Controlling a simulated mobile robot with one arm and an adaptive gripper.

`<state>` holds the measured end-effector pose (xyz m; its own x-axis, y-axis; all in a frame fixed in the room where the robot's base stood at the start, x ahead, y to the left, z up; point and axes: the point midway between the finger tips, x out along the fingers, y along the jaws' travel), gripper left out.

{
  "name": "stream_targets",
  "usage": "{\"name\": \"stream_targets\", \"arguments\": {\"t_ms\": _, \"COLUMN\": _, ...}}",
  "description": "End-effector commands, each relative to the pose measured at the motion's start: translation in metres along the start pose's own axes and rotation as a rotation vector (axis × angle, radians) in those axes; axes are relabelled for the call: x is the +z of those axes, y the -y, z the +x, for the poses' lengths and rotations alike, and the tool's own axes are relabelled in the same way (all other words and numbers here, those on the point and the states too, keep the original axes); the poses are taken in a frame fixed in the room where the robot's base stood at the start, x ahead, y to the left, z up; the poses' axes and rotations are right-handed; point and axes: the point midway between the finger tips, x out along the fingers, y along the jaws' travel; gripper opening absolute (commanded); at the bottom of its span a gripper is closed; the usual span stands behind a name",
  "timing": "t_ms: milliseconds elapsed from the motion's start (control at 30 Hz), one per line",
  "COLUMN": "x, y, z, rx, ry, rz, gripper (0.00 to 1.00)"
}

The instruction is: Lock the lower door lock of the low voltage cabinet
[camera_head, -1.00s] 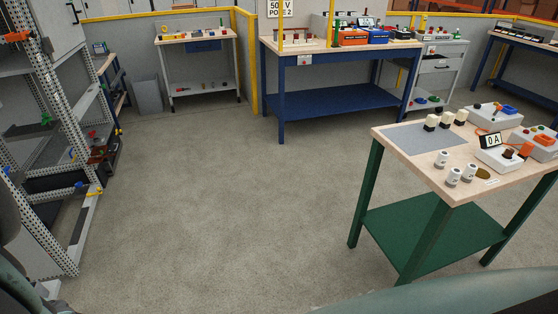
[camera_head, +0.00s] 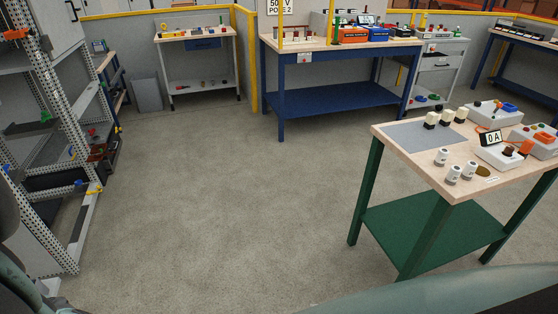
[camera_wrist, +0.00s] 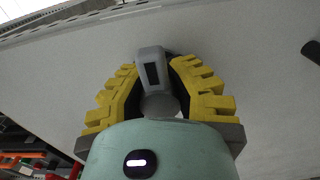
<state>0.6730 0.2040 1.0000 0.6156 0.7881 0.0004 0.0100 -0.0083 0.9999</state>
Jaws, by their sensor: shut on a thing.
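In the wrist view, a grey door lock handle (camera_wrist: 152,72) with a dark slot stands on a broad pale grey cabinet panel (camera_wrist: 235,65). My gripper (camera_wrist: 158,66), with yellow ribbed fingers, is shut on this handle, one finger on each side. The fingers and the wrist housing hide the base of the handle. I cannot tell from this view whether it is the lower lock or whether it is locked. The head view does not show my gripper or this lock.
A dark round knob (camera_wrist: 311,50) juts at the right edge of the wrist view. In the head view, an open metal cabinet frame (camera_head: 75,120) stands left, and a green-legged table (camera_head: 400,190) with devices stands right. The floor (camera_head: 225,200) between them is clear.

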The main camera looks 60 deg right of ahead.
Motion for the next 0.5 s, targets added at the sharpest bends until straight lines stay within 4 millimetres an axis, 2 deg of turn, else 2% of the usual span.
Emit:
{"name": "stream_targets", "arguments": {"t_ms": 200, "x": -0.0006, "y": 0.0001, "z": 0.0003, "rx": -0.001, "ry": -0.001, "rz": 0.004, "gripper": 0.0}}
{"name": "stream_targets", "arguments": {"t_ms": 233, "x": -0.0006, "y": 0.0001, "z": 0.0003, "rx": -0.001, "ry": -0.001, "rz": 0.004, "gripper": 0.17}}
{"name": "stream_targets", "arguments": {"t_ms": 500, "x": -0.0006, "y": 0.0001, "z": 0.0002, "rx": 0.0, "ry": -0.002, "rz": 0.003, "gripper": 0.45}}
